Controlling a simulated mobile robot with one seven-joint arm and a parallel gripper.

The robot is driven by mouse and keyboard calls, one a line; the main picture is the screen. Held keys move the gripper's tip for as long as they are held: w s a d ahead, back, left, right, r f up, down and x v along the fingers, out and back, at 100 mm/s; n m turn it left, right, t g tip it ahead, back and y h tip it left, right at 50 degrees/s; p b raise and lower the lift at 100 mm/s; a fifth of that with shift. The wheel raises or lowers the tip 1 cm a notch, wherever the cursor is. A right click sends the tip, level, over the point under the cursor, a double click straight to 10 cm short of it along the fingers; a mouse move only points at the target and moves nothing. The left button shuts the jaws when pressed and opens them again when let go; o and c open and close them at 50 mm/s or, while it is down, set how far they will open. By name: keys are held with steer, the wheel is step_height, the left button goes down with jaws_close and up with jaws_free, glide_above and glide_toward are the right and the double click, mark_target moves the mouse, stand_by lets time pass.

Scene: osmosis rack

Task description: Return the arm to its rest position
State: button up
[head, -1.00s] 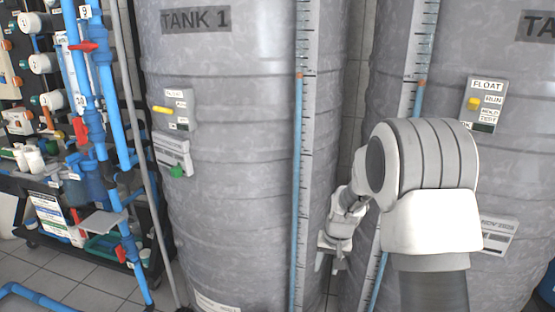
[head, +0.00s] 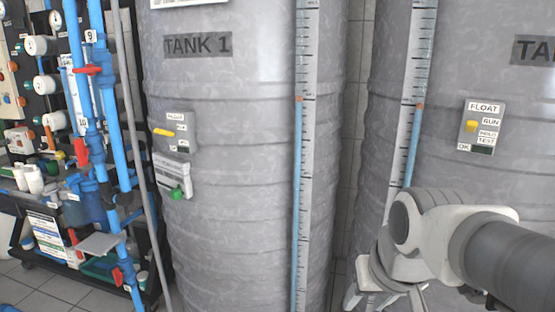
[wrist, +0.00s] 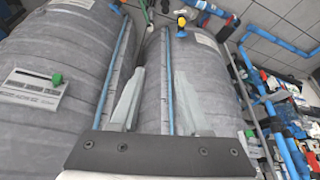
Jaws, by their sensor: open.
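My arm is at the lower right of the head view, in front of the right-hand tank. My gripper (head: 367,301) is at the bottom edge of that view, pointing down, partly cut off. In the wrist view my gripper (wrist: 152,95) shows two pale tapered fingers standing apart on a dark bar. Nothing is held between them; only tank surface and a blue tube show behind.
Grey TANK 1 (head: 235,130) stands at centre with a level scale (head: 305,130). The right tank (head: 450,60) carries a FLOAT panel (head: 482,127). Blue pipes (head: 105,110) and a cart (head: 50,235) stand at left. Tiled floor (head: 25,278) shows lower left.

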steer(key=s+r+p, duration=0.1)
steer(key=s, duration=0.6)
step_height(320, 180, up, 20)
steer(key=p, duration=2)
steer(key=shift+w+d+r+t, duration=0.15)
steer(key=shift+w+d+t, duration=0.05)
steer(key=shift+w+t, duration=0.1)
steer(key=shift+d, duration=0.2)
